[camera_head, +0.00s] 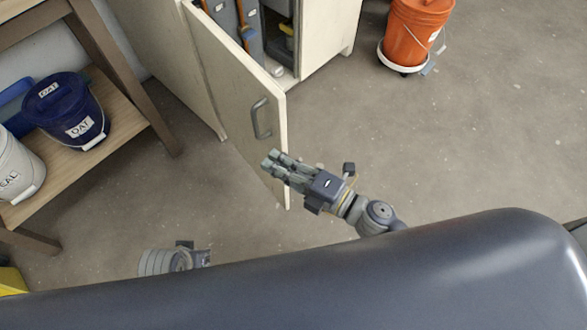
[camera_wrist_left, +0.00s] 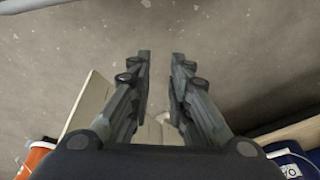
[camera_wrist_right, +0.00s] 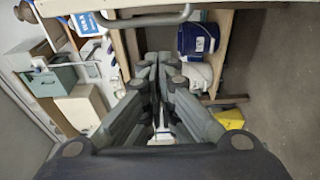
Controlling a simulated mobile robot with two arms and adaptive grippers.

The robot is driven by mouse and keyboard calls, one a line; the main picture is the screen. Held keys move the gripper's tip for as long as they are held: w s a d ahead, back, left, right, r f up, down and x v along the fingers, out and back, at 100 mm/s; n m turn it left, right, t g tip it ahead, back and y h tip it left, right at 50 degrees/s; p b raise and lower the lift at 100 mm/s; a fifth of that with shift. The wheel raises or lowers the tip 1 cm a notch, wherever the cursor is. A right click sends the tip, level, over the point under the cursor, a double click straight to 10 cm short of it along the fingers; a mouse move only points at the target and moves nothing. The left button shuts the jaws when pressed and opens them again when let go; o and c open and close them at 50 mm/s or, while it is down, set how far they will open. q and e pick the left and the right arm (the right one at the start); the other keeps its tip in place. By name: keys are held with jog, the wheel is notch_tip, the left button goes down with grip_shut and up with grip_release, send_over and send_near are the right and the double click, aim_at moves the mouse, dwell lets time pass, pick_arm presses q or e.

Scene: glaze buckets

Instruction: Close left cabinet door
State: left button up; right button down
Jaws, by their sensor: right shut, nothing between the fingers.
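The cream left cabinet door (camera_head: 240,95) stands open, swung out from the cabinet (camera_head: 328,30), with a grey bar handle (camera_head: 261,118) on the face toward the left. My right gripper (camera_head: 268,160) is shut and empty in front of the door's lower free edge, below the handle in the head view. Whether it touches the door cannot be told. The right wrist view shows its fingers together (camera_wrist_right: 158,58), with the handle (camera_wrist_right: 145,20) at the top. My left gripper (camera_wrist_left: 161,55) is open and empty over the floor; only its wrist shows in the head view.
A wooden shelf (camera_head: 125,117) at left holds a blue bucket (camera_head: 66,100) and a white bucket (camera_head: 14,165). An orange bucket (camera_head: 412,30) stands right of the cabinet. Tools and bottles show inside the cabinet. The floor at right is clear.

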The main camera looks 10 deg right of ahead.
aim_at(282, 148)
pick_arm(q)
jog(key=shift+w+r, duration=0.1)
jog(key=shift+r, duration=0.45)
pick_arm(e)
jog(key=shift+w+d, duration=0.25)
jog(key=shift+w, duration=0.4)
jog(key=shift+w+d, duration=0.25)
jog(key=shift+w, duration=0.35)
jog(key=shift+w+d, duration=0.25)
jog(key=shift+w, duration=0.4)
jog(key=shift+d, duration=0.1)
